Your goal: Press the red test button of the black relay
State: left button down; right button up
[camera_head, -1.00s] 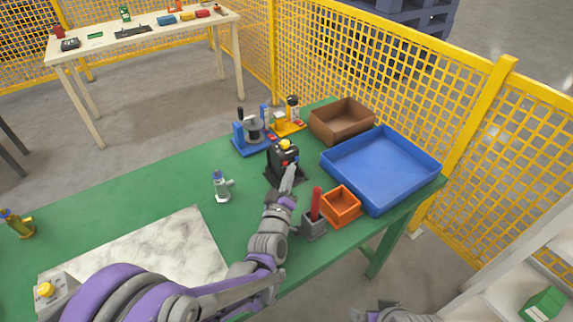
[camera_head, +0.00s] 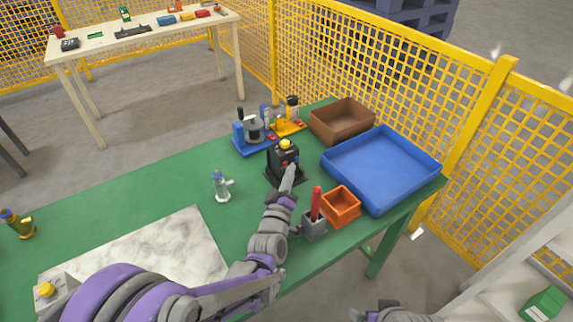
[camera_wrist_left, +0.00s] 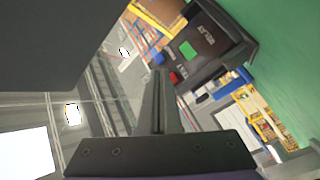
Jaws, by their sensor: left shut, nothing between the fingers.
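The black relay (camera_head: 278,161) stands upright on the green table, with a yellow part on top. In the left wrist view the relay (camera_wrist_left: 222,42) shows the word RELAY, a green patch and the red test button (camera_wrist_left: 174,77). My left gripper (camera_head: 291,170) is shut and empty, its fingertips right in front of the relay's face. In the left wrist view the shut fingers (camera_wrist_left: 160,75) point at the area of the red button, just beside it in the picture. I cannot tell whether they touch it. A grey part of my right gripper (camera_head: 388,313) shows at the bottom edge.
A grey holder with a red handle (camera_head: 316,204) and an orange bin (camera_head: 341,206) stand close to the right of my left arm. A blue tray (camera_head: 380,168) and a brown box (camera_head: 342,121) lie behind. A small bottle-like fitting (camera_head: 221,187) stands left of the relay.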

pick_arm(q)
jog(key=shift+w, duration=0.1)
dwell(0.3)
jog(key=shift+w+a, duration=0.35)
dwell(0.5)
jog(key=shift+s+d, duration=0.35)
jog(key=shift+s, duration=0.1)
jog(key=shift+s+d+b, duration=0.15)
jog(key=shift+s+d, duration=0.45)
jog(key=shift+s, duration=0.2)
jog(key=shift+s+d+b, duration=0.2)
jog(key=shift+s+d, duration=0.35)
jog(key=shift+s, duration=0.3)
jog(key=shift+s+d+b, duration=0.15)
jog(key=shift+s+d, duration=0.45)
jog(key=shift+s, duration=0.2)
